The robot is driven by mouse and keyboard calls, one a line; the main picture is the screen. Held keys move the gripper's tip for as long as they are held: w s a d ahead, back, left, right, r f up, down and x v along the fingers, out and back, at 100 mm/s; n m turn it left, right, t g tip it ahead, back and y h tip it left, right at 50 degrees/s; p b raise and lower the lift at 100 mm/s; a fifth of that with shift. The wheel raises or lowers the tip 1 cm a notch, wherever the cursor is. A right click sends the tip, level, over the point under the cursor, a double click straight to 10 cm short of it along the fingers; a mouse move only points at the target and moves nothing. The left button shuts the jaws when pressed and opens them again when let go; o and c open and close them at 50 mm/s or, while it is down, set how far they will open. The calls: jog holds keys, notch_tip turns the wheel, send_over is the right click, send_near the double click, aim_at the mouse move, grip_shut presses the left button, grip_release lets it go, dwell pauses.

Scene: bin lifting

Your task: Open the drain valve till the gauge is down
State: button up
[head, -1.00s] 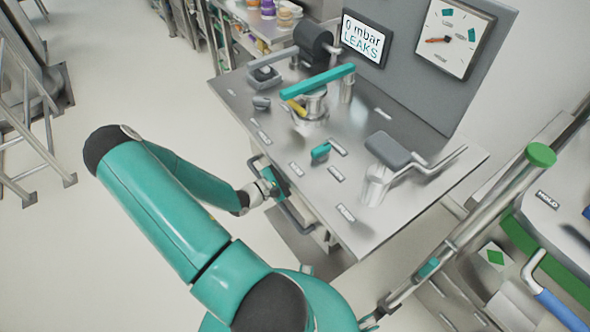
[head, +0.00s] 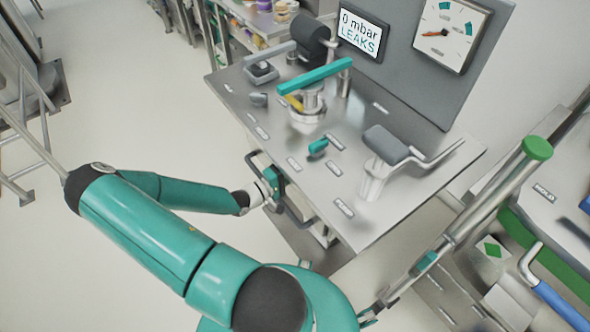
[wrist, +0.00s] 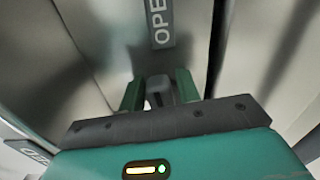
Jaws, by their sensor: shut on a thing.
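My gripper (head: 272,186) is low at the front edge of the steel bench, by a dark bar handle (head: 292,216). In the wrist view its two green fingers (wrist: 158,93) are shut on a dark grey piece (wrist: 157,88), below a label whose visible letters read "OPE". The dial gauge (head: 458,22) on the grey back panel has an orange needle pointing left. The screen (head: 361,34) beside it reads "0 mbar LEAKS". A small teal knob (head: 317,147) stands on the bench top. I cannot tell which control is the drain valve.
A long teal lever (head: 316,76) sits over a round metal fitting on the bench (head: 235,85). A grey padded lever (head: 385,145) stands at the bench's right. A green-capped post (head: 537,149) is further right. The floor (head: 150,120) left of the bench is clear.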

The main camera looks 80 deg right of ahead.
jog(key=shift+w+f+m, duration=0.15)
jog(key=shift+m, duration=0.45)
jog(key=o, duration=0.8)
jog(key=shift+d, duration=0.1)
jog(key=shift+c, duration=0.2)
jog(key=v, duration=1.3)
jog(key=shift+w+a, duration=0.25)
jog(key=shift+a, duration=0.1)
